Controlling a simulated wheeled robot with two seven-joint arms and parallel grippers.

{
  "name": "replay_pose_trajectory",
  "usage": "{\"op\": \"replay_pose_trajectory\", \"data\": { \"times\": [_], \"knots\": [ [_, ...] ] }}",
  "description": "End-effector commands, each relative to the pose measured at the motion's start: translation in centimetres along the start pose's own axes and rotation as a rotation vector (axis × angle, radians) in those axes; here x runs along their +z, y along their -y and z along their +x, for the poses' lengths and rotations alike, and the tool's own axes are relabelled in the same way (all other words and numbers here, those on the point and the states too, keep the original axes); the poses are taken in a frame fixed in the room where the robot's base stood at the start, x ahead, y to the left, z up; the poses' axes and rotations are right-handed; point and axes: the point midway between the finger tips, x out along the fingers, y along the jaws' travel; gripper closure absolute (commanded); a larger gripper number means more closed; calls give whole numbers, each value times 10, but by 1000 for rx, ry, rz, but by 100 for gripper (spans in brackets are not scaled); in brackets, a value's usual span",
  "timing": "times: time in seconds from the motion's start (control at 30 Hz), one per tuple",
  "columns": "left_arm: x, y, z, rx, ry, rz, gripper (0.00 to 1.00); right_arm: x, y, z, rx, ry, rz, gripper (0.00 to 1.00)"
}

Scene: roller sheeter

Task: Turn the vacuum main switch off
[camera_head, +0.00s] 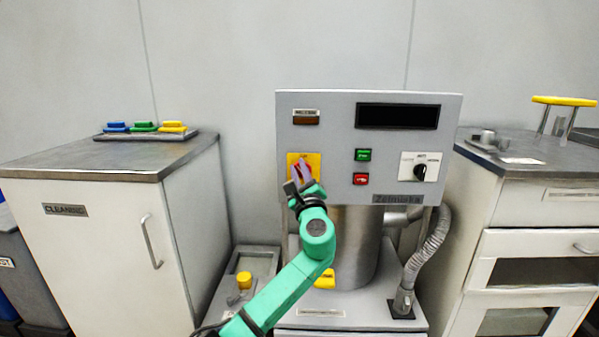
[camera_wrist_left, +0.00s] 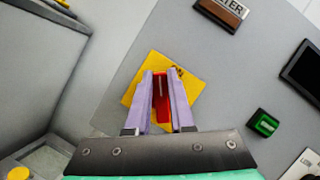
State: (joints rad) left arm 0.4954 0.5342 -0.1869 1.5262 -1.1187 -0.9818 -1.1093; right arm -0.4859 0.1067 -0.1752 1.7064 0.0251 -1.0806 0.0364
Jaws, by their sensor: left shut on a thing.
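The main switch is a red handle (camera_wrist_left: 161,97) on a yellow plate (camera_head: 312,158) at the left of the grey control panel (camera_head: 335,110). The yellow plate also shows in the left wrist view (camera_wrist_left: 190,84). My left gripper (camera_head: 300,175) is at the switch. In the left wrist view its two purple fingers (camera_wrist_left: 162,98) stand on either side of the red handle and are shut on it. The handle lies lengthwise between the fingers. In the head view the gripper hides part of the handle and plate. My right gripper is not in view.
The panel has a green button (camera_head: 363,155), a red button (camera_head: 361,179), a black rotary knob (camera_head: 420,171) and a dark display (camera_head: 398,117). A cleaning cabinet (camera_head: 100,240) stands left and a drawer cabinet (camera_head: 530,215) right. A ribbed hose (camera_head: 428,250) hangs beneath the panel.

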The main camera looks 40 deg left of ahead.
Motion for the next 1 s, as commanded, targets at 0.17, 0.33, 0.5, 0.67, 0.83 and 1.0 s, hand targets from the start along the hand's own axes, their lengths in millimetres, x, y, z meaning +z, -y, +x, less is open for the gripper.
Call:
{"op": "replay_pose_trajectory", "data": {
  "times": [0.17,0.33,0.5,0.67,0.83,1.0],
  "knots": [
    [-12,-5,-4,69,-22,-150,100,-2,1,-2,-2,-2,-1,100],
    [-12,-6,-4,131,-22,-298,100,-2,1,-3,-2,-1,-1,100],
    [-12,-7,-4,193,-22,-446,100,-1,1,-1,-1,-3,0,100],
    [-12,-8,-4,248,-20,-579,100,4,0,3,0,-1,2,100],
    [-12,-8,-5,297,-21,-698,100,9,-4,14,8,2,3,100],
    [-12,-8,-5,331,-20,-786,100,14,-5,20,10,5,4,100]
  ]
}}
